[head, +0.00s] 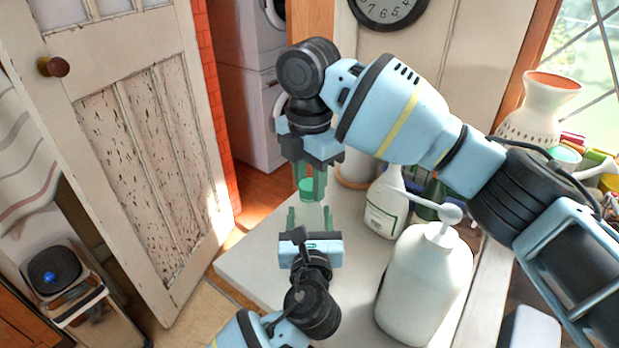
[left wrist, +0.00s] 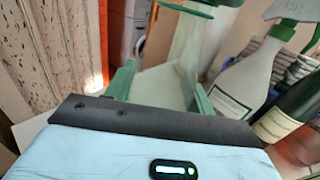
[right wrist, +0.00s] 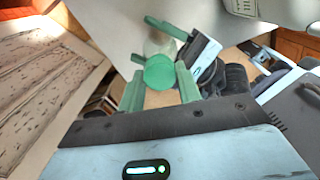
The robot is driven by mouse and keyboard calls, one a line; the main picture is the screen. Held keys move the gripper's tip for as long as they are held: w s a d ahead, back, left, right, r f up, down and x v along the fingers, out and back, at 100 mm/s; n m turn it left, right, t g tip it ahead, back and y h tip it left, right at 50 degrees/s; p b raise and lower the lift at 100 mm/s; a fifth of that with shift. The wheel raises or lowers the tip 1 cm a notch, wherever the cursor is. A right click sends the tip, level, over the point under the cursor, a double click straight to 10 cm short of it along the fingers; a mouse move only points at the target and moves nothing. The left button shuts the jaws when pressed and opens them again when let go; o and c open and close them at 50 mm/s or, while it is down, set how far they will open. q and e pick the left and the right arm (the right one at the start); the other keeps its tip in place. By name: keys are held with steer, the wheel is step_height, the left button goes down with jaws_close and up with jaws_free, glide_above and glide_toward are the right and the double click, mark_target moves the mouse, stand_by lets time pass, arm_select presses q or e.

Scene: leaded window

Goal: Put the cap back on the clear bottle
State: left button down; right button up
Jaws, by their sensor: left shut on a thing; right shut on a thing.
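The clear bottle (head: 312,214) is pale and see-through. My left gripper (head: 310,219) is shut around its body, and it fills the space between the fingers in the left wrist view (left wrist: 178,80). The green cap (head: 306,186) is between the fingers of my right gripper (head: 311,184), which points down from above. In the right wrist view the round cap (right wrist: 159,72) lies in front of the bottle (right wrist: 158,43) and hides part of it. The cap is at the bottle's top end; I cannot tell whether they touch.
A white pump bottle (head: 425,285) stands on the white table (head: 245,262) at the right. A spray bottle (head: 385,205) and a dark green bottle (head: 432,197) stand behind it. A patterned vase (head: 535,108) is at the far right. The table's left part is clear.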

steer(key=o, duration=1.1)
steer(key=shift+r, duration=2.25)
steer(key=shift+c, duration=0.5)
